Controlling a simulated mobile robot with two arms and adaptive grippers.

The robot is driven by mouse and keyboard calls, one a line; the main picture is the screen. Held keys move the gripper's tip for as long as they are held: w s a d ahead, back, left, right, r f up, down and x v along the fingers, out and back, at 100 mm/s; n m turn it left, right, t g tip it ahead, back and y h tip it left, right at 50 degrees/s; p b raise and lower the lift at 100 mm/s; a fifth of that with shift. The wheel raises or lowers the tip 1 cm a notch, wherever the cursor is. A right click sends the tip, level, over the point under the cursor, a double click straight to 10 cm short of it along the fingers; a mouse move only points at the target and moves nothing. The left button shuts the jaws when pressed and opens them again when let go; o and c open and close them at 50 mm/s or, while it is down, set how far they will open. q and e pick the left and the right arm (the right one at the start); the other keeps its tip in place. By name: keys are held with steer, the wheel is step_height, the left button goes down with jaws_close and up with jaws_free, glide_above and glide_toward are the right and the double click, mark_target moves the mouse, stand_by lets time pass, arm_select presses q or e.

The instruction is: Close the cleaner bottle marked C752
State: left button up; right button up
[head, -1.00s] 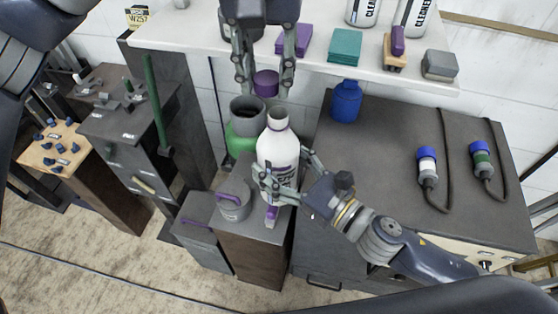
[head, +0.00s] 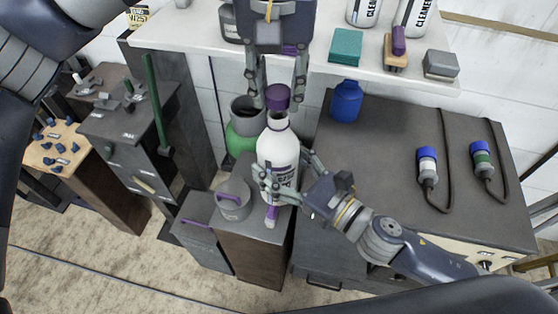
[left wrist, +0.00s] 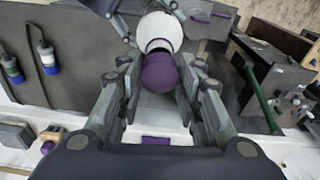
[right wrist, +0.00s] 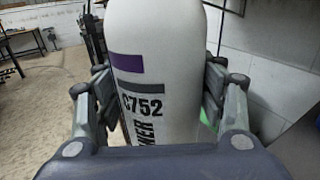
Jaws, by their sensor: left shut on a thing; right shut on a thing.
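The white cleaner bottle (head: 278,152) stands upright on a small dark cabinet in the head view. Its label reads C752 in the right wrist view (right wrist: 150,106). My right gripper (head: 282,180) is shut around the bottle's body from the front right. My left gripper (head: 277,98) points down from above and is shut on a purple cap (head: 277,97). The cap is at the bottle's mouth, with a dark band visible just below it. I cannot tell whether it touches the neck. The left wrist view shows the cap (left wrist: 160,73) between the fingers, in line with the white bottle (left wrist: 160,32).
A grey mug-like container (head: 233,200) stands left of the bottle, and a green bottle (head: 240,138) with a grey top is behind it. A blue bottle (head: 346,101) stands on the dark cabinet (head: 385,160) at right. A white shelf (head: 315,60) runs behind my left gripper.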

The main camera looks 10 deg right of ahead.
arm_select(q)
steer(key=shift+f, duration=0.4)
arm_select(e)
steer(key=shift+r, duration=0.1)
stand_by(0.4)
arm_select(q)
steer(key=shift+f, duration=0.85)
steer(key=shift+f, duration=0.55)
arm_select(e)
jaws_close()
arm_select(q)
steer(key=m, duration=0.5)
steer(key=shift+a, duration=0.1)
steer(key=m+h, duration=0.1)
steer(key=m, duration=0.4)
steer(key=shift+g, duration=0.3)
